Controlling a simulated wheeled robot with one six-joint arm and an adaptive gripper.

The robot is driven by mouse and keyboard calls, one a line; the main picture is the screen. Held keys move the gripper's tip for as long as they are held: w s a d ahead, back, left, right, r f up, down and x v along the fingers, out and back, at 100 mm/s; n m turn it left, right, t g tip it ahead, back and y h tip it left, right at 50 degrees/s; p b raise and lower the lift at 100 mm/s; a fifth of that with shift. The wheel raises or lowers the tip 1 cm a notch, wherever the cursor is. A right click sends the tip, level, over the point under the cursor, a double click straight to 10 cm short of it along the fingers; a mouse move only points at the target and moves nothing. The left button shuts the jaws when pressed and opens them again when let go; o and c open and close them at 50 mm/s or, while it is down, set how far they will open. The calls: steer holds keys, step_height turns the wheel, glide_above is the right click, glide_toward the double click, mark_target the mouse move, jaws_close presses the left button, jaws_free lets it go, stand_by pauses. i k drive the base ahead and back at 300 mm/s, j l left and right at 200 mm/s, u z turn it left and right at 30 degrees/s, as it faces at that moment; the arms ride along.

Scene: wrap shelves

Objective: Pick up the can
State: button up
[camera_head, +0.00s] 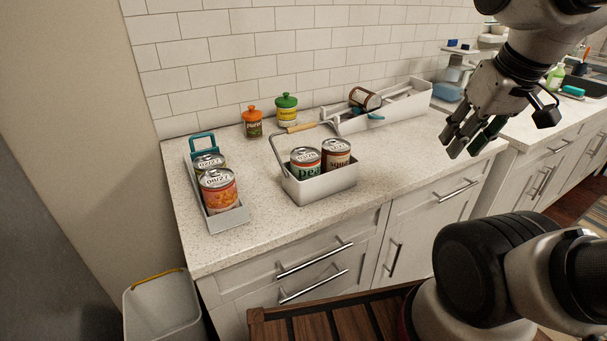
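Several cans show in the head view, and I cannot tell which one the task means. A can with an orange label (218,192) stands in a narrow white tray (229,217) at the left, with a second can (208,162) close behind it. A green pea can (305,164) and a dark brown squash can (336,156) stand side by side in a white basket (319,190) in the middle. A brown-labelled can (364,99) lies tilted in a long white tray (405,106) at the back. My gripper (465,146) is open and empty, to the right of all the cans.
An orange-lidded jar (252,124) and a green-lidded jar (287,110) stand near the tiled wall. The basket has a raised handle (300,127). The counter's right front (415,150) is clear. A grey bin (160,310) stands on the floor at left.

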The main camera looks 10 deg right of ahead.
mark_target(305, 161)
steer(key=l+u, duration=0.1)
steer(key=u, duration=0.55)
steer(key=l+u, duration=0.45)
steer(key=k+l+u, duration=0.1)
steer(key=l+u, duration=0.35)
steer(key=k+l, duration=0.15)
steer(key=l, duration=0.2)
steer(key=k+l+u, duration=0.15)
steer(key=l, duration=0.2)
steer(key=k+l, duration=0.1)
steer(key=l, duration=0.25)
steer(key=k+l+u, duration=0.1)
steer(key=l, duration=0.25)
